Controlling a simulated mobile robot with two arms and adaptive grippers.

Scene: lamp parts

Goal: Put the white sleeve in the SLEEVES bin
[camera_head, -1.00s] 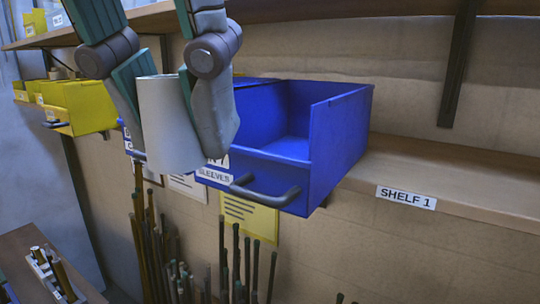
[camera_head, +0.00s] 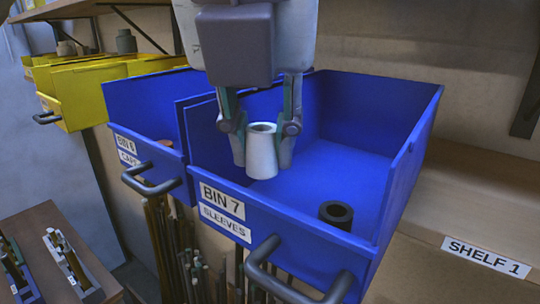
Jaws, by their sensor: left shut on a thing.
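The white sleeve (camera_head: 262,156) is a short hollow tapered cylinder, held upright with its open end up. My left gripper (camera_head: 262,145) is shut on it, one finger on each side. They are over the front left part of the blue SLEEVES bin (camera_head: 405,185), which is labelled BIN 7. The sleeve's lower end shows against the bin's inside, behind the front wall. I cannot tell whether it touches the bin floor. My right gripper is not in view.
A dark sleeve (camera_head: 336,214) stands in the bin near the front right. Blue BIN 6 (camera_head: 120,100) adjoins on the left. Yellow bins (camera_head: 85,90) are farther left. The shelf edge (camera_head: 470,215) is clear at right. The SLEEVES bin's right and back floor is bare.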

